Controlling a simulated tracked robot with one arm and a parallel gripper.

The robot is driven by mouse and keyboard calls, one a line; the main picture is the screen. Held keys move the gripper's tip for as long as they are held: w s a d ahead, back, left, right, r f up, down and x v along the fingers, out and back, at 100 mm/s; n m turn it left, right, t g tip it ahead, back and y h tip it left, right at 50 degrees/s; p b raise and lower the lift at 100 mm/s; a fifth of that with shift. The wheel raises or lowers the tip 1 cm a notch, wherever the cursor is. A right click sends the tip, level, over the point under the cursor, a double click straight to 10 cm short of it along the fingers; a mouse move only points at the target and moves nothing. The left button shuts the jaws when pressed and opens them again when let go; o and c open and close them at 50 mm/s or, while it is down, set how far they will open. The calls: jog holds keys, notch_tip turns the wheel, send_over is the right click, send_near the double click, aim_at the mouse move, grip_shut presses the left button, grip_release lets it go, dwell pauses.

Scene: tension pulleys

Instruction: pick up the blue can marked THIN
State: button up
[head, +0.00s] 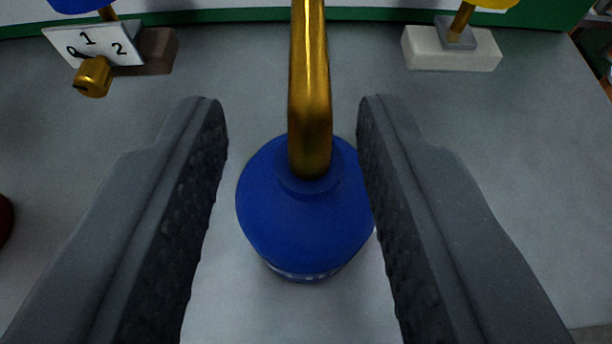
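A blue can (300,222) with a domed top and a gold spout or tube rising from it stands on the grey surface in the middle of the view. Pale lettering shows at its lower edge but is too foreshortened to read. My gripper (292,125) is open, with one dark ridged finger on each side of the can. The right finger is very near or touching the can's right side in the picture. A narrow gap shows between the left finger and the can. Nothing is visibly clamped.
A white dial plate marked 0, 1, 2 with a gold knob (93,77) stands at the back left beside a brown block (157,50). A white block (452,50) with a gold post is at the back right. A dark red thing (4,218) shows at the left edge.

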aim_at(310, 145)
jog(key=shift+d+f+b+x, duration=0.15)
jog(key=shift+b+x, duration=0.2)
jog(key=shift+x, duration=0.95)
jog(key=shift+d+f+b+x, duration=0.2)
jog(key=shift+b+x, duration=0.1)
jog(key=shift+x, duration=0.95)
jog(key=shift+s, duration=0.15)
grip_shut()
